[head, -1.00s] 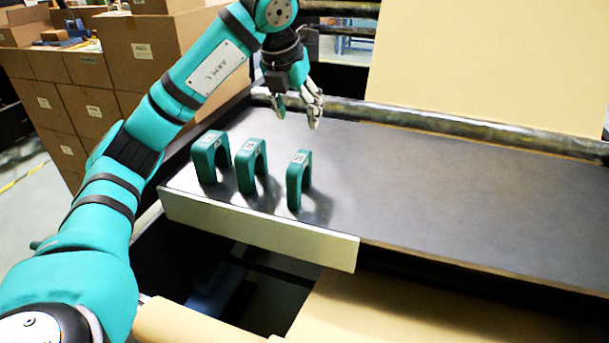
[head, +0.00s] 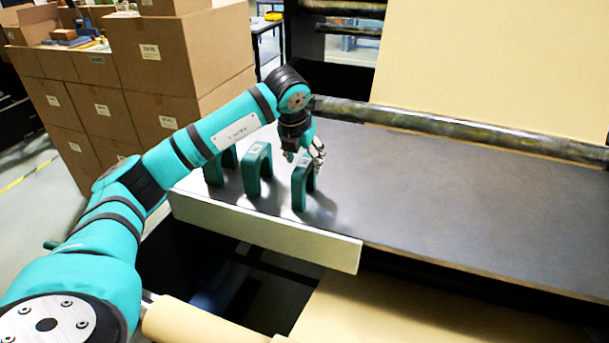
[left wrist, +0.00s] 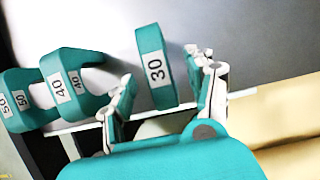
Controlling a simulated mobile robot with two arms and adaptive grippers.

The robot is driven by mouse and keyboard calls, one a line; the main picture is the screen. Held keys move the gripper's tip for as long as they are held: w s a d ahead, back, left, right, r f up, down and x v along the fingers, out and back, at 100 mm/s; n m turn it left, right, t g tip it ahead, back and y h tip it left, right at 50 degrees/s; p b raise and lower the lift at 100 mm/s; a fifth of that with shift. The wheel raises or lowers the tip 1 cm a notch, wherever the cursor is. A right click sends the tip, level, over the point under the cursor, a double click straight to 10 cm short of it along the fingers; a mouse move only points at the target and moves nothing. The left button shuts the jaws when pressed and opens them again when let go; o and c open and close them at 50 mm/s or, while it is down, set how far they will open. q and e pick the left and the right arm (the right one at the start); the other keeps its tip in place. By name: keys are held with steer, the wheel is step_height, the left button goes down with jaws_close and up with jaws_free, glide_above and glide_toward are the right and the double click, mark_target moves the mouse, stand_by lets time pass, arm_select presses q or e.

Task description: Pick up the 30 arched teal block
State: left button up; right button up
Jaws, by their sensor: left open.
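The arched teal block labelled 30 (head: 299,187) stands upright on the dark table, rightmost of three arches in the head view. In the left wrist view the 30 block (left wrist: 155,68) appears between the two fingers. My left gripper (head: 305,157) is open, just above and behind the block, with its fingers pointing down. In the left wrist view my left gripper (left wrist: 162,100) has one finger on each side of the block, with gaps between. I cannot tell how far down the fingers reach. My right gripper is not in view.
The block labelled 40 (head: 258,172) stands to the left, and the block labelled 50 (left wrist: 22,100) is farther left, partly hidden by my arm in the head view. A pale metal strip (head: 262,234) edges the table's near side. The table (head: 430,200) is clear to the right.

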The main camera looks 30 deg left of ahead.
mark_target(303, 163)
arm_select(q)
steer(key=shift+x, duration=1.55)
steer(key=shift+s+a, duration=0.1)
steer(key=shift+c, duration=0.4)
jaws_close()
